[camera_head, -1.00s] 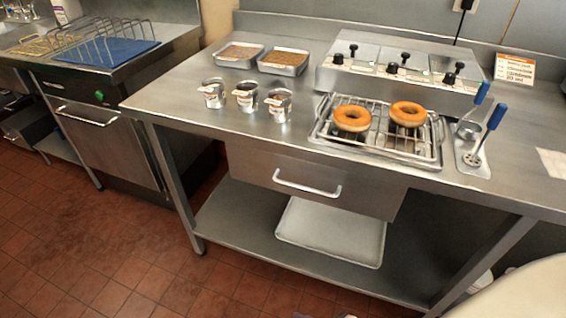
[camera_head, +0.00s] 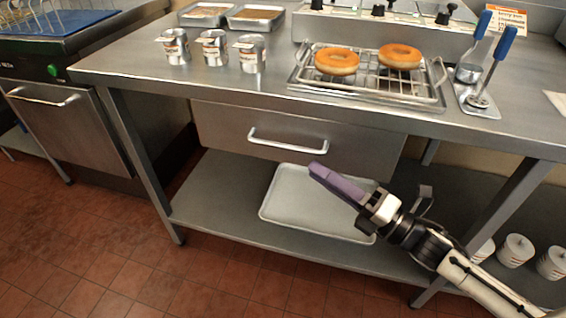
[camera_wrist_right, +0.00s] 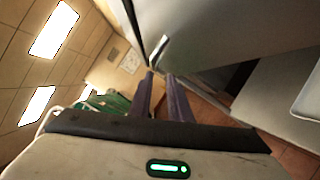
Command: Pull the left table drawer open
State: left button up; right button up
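The drawer (camera_head: 225,122) is a grey metal front under the steel table's top and looks closed. Its pale bar handle (camera_head: 288,145) runs across the front. My right gripper (camera_head: 318,170), with purple fingers, points up and left just below the handle's right end. In the right wrist view its two fingers (camera_wrist_right: 161,82) stand a small gap apart with nothing between them. A bright bar, likely the handle (camera_wrist_right: 157,50), lies just beyond the fingertips there. I cannot tell how far off it is. My left gripper is not in view.
The table (camera_head: 130,60) carries several metal cups, trays and a wire rack (camera_head: 370,85) with two doughnuts. A pale tray (camera_head: 305,205) lies on the lower shelf (camera_head: 215,195). White tubs (camera_head: 515,250) stand at the lower right. The tiled floor in front is clear.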

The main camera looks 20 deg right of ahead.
aim_at(282, 146)
jog(key=w+a+r, duration=0.1)
jog(key=w+a, duration=0.1)
jog(key=w+a+r+n, duration=0.1)
jog(key=w+a, duration=0.1)
jog(key=w, duration=0.1)
jog(key=w+a+r+n+y, duration=0.1)
jog(key=w+a, duration=0.1)
jog(key=w, duration=0.1)
jog(key=shift+a, duration=0.1)
grip_shut()
